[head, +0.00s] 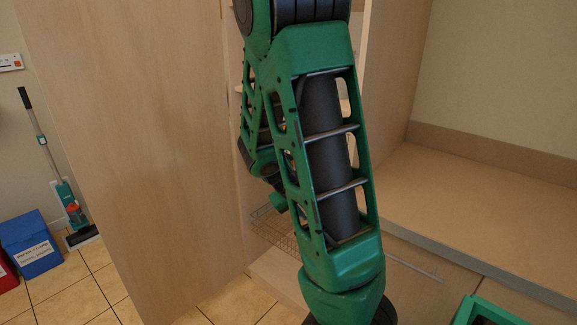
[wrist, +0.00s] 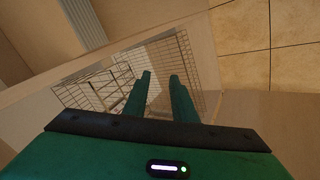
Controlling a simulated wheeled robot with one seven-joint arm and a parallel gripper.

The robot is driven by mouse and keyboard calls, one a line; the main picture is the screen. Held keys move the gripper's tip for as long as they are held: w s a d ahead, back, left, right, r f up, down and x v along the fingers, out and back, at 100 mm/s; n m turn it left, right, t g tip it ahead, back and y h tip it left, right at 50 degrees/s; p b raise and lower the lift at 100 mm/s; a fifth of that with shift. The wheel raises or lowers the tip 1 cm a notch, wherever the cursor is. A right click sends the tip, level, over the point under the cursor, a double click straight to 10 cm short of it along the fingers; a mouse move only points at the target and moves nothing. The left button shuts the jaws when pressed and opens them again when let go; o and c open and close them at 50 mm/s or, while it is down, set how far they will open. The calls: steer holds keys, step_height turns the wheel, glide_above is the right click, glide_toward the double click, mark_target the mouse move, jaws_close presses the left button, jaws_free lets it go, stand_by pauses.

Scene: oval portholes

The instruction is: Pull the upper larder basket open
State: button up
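A wire basket (head: 272,232) shows low inside the open larder in the head view, partly hidden behind my green arm. In the wrist view, wire basket mesh (wrist: 185,62) lies beyond my gripper (wrist: 160,76). I cannot tell whether this is the upper basket or a lower one. My gripper's two green fingers are apart, with nothing visible held between them. They point toward the mesh, and I cannot tell whether they touch it. In the head view the arm hides most of the larder's inside and the gripper's fingers.
The tall larder door (head: 130,130) stands open on the left. A wooden worktop (head: 490,220) is on the right, above a cabinet front with a bar handle (head: 415,268). A blue bin (head: 32,245) and an upright floor cleaner (head: 65,200) stand at far left. Tiled floor is clear between.

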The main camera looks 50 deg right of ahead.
steer(key=w+d+r+n+t+h, duration=0.25)
steer(key=w+n+h, duration=0.2)
steer(key=w, duration=0.35)
steer(key=w+d+r+n+t+h, duration=0.25)
steer(key=w+n+t, duration=0.2)
steer(key=w, duration=0.45)
steer(key=shift+n, duration=0.3)
steer(key=x, duration=1.1)
steer(key=shift+s+d+f, duration=0.15)
steer(key=shift+d+f, duration=0.05)
steer(key=shift+d, duration=0.15)
steer(key=shift+c, duration=0.5)
steer(key=c, duration=0.5)
jaws_close()
steer(key=shift+a+f, duration=0.1)
